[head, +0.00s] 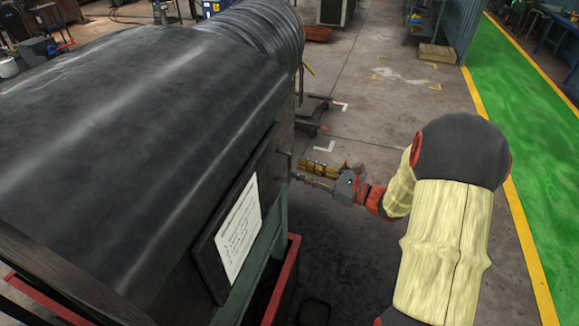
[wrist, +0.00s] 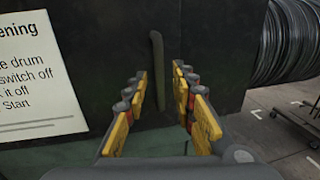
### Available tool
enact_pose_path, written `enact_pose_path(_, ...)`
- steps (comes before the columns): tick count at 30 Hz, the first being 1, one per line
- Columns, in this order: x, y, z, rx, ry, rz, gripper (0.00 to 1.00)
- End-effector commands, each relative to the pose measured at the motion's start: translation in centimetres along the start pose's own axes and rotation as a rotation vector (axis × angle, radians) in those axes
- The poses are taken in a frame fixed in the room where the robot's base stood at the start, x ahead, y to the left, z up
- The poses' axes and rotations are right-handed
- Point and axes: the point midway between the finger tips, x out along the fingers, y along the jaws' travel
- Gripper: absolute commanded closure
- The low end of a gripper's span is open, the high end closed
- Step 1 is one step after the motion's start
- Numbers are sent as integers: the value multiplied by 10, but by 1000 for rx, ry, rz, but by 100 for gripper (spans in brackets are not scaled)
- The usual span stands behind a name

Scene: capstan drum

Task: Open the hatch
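The hatch is a dark, flat panel (wrist: 105,35) on the end of the big black drum housing (head: 150,130). A slim, upright, grey-green handle (wrist: 157,55) stands on this dark face in the wrist view. My gripper (wrist: 159,80) is open, with its yellow-padded fingers spread to either side of the handle in the picture. I see no contact, and I cannot tell whether the fingertips reach past the handle. In the head view my gripper (head: 305,172) is close to the right side of the housing. The hatch's edges are hard to make out, and it appears closed.
A white notice (head: 238,229) is mounted on the housing left of the handle. A coil of dark cable (wrist: 292,40) is to the right at the back. A low wheeled stand (head: 312,110) is on the floor beyond my gripper. Open concrete floor (head: 375,120) lies right of the housing.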

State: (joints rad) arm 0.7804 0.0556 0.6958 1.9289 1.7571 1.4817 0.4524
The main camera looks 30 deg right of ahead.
Motion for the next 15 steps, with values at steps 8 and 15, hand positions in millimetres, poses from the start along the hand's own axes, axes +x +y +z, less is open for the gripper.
enact_pose_path(8,38,1,-2,-1,2,3,74)
enact_pose_path(15,47,1,-1,-1,2,1,74)
